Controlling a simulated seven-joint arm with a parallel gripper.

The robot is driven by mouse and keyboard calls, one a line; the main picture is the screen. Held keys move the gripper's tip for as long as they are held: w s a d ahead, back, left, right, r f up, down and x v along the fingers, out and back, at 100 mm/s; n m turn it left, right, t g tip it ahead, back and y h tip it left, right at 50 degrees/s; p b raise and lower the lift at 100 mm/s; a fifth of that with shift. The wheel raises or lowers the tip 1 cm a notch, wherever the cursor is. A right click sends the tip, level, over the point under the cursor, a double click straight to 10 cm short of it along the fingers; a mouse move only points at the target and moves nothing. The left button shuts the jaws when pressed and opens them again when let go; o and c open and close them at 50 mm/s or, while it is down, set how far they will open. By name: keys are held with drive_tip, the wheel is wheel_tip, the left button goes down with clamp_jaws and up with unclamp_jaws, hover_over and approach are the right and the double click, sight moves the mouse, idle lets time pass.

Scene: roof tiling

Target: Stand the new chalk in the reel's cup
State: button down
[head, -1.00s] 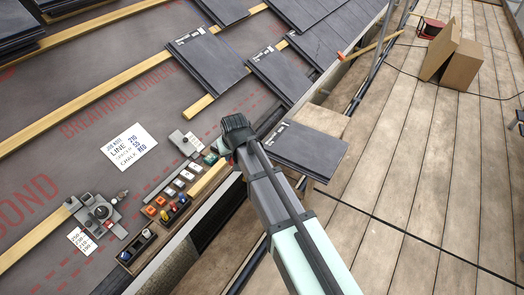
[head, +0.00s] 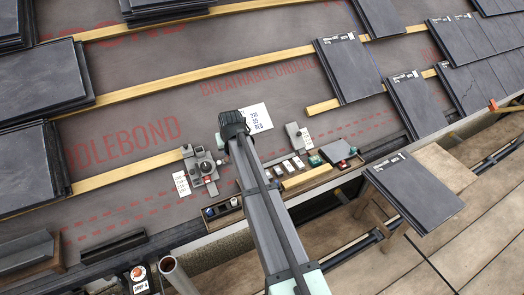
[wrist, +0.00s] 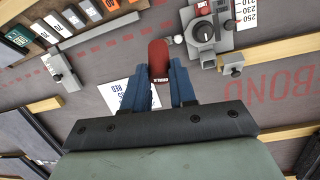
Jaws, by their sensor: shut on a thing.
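In the head view my gripper (head: 234,127) hangs at the left edge of the white job card, up and right of the reel, and hides the chalk. The grey reel (head: 205,166) lies on the membrane; the wrist view shows its body (wrist: 207,30) with a black dial at the upper right, apart from the chalk. I cannot clearly make out the cup's opening.
The job card (head: 257,118) reads red for chalk. A number card (head: 181,184) lies left of the reel. A wooden tray (head: 312,182) with several small labelled blocks is to the right, beside a grey fitting (head: 294,134). Slates and battens surround the bare membrane.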

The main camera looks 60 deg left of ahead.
drive_tip(key=s+a+n, duration=0.1)
drive_tip(key=s+a, duration=0.2)
drive_tip(key=a, duration=0.3)
drive_tip(key=s+a+n, duration=0.1)
drive_tip(key=s+a, duration=0.1)
drive_tip(key=a, duration=0.4)
drive_tip(key=s+a+f+n+g, duration=0.1)
drive_tip(key=s+a, duration=0.2)
drive_tip(key=a, duration=0.3)
drive_tip(key=shift+s+a, duration=0.25)
drive_tip(key=shift+s, duration=0.05)
drive_tip(key=shift+f, duration=0.3)
drive_tip(key=shift+f, duration=4.55)
drive_tip(key=shift+f, duration=0.15)
drive_tip(key=c, duration=1.1)
unclamp_jaws()
drive_tip(key=shift+c, duration=0.2)
